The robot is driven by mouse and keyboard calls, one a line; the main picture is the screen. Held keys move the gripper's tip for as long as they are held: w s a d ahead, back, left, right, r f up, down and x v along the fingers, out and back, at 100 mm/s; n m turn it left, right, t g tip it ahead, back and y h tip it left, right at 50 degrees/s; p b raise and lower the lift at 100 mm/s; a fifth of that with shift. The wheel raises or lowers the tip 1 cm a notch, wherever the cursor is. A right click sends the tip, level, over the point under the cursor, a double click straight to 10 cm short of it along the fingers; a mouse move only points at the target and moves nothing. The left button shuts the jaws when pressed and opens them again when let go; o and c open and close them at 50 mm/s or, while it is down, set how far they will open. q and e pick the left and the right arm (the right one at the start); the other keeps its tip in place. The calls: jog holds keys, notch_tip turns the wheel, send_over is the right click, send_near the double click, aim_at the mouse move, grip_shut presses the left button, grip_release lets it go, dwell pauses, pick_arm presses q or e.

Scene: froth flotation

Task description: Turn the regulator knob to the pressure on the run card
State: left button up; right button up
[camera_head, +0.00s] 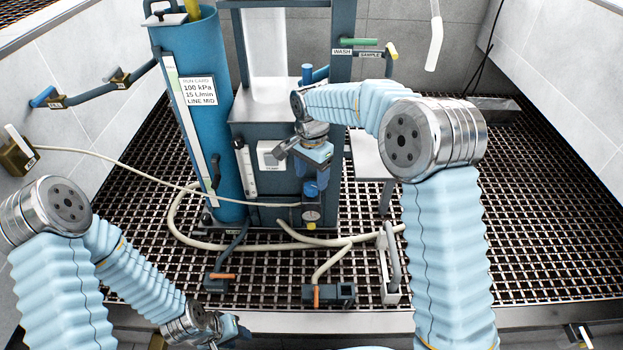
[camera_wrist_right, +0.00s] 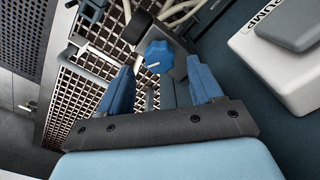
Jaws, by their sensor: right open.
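The run card (camera_head: 199,91) on the blue column reads 100 kPa, 15 L/min, LINE MID. The blue regulator knob (camera_head: 311,189) is low on the front of the machine, above a small round gauge (camera_head: 312,215) whose reading is too small to tell. My right gripper (camera_head: 315,168) is just above the knob, pointing down. In the right wrist view the faceted knob (camera_wrist_right: 158,56) shows between and beyond the open fingers (camera_wrist_right: 161,75), with no visible grip on it. My left gripper (camera_head: 228,330) is low at the bottom edge, away from the machine; its fingers are unclear.
A pump box (camera_head: 270,155) sits left of my right gripper, and shows large at the upper right of the wrist view. A pale hose (camera_head: 120,158) crosses to the regulator. Orange-handled valves (camera_head: 220,276) and hoses lie on the floor grating (camera_head: 540,200), which is clear at right.

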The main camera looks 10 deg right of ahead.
aim_at(311, 185)
notch_tip(311, 185, up, 11)
jog(key=p, duration=0.1)
dwell(0.5)
